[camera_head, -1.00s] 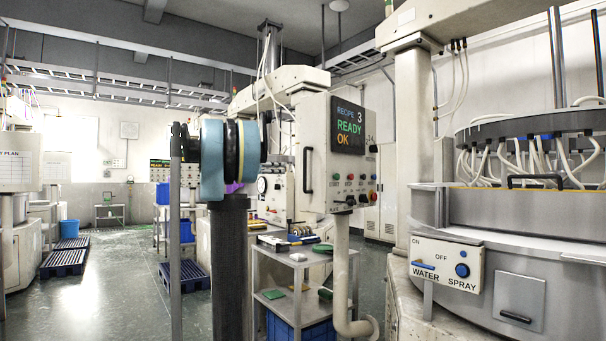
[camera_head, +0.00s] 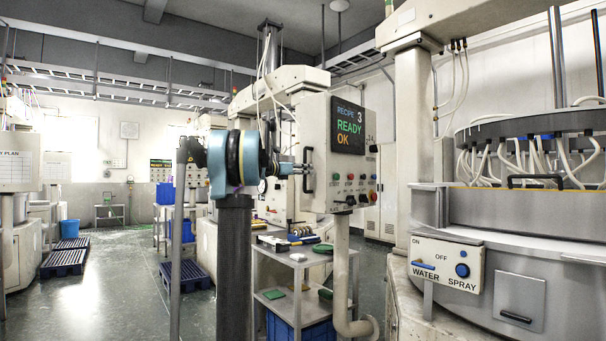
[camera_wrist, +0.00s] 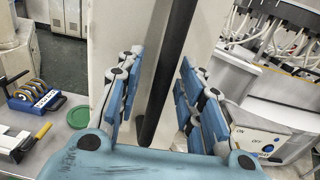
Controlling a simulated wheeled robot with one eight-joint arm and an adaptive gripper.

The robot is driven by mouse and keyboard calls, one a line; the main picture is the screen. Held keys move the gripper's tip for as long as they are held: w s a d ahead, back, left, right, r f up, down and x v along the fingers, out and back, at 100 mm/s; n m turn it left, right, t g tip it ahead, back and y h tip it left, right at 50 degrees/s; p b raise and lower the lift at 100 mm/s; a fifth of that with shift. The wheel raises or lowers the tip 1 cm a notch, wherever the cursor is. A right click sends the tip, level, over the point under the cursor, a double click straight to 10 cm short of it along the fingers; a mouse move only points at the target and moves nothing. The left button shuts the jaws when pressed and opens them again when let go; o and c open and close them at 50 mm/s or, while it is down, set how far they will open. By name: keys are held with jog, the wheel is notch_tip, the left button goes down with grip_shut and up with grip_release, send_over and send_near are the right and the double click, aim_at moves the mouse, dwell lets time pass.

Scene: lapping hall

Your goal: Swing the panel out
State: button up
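The panel (camera_head: 334,115) is a cream control box with a screen reading READY OK, at the centre of the head view. Its black upright handle (camera_head: 308,172) is on the panel's left part. My gripper (camera_head: 298,168) is at the handle. In the wrist view, the dark handle bar (camera_wrist: 169,70) runs slightly tilted between the two blue-padded fingers of my gripper (camera_wrist: 160,92). The fingers are apart, with a gap visible on both sides of the bar. The panel's pale face (camera_wrist: 123,25) lies behind it. My arm hides part of the machine behind.
A grey cart (camera_head: 290,260) with small items stands below the panel. A pale pipe (camera_head: 341,270) runs down under the panel. A lapping machine with a WATER SPRAY box (camera_head: 446,269) stands at right. Blue pallets (camera_head: 64,262) lie on the floor at left, with open floor between.

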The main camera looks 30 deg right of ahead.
jog(key=shift+d, duration=0.2)
grip_shut()
jog(key=shift+w, duration=0.2)
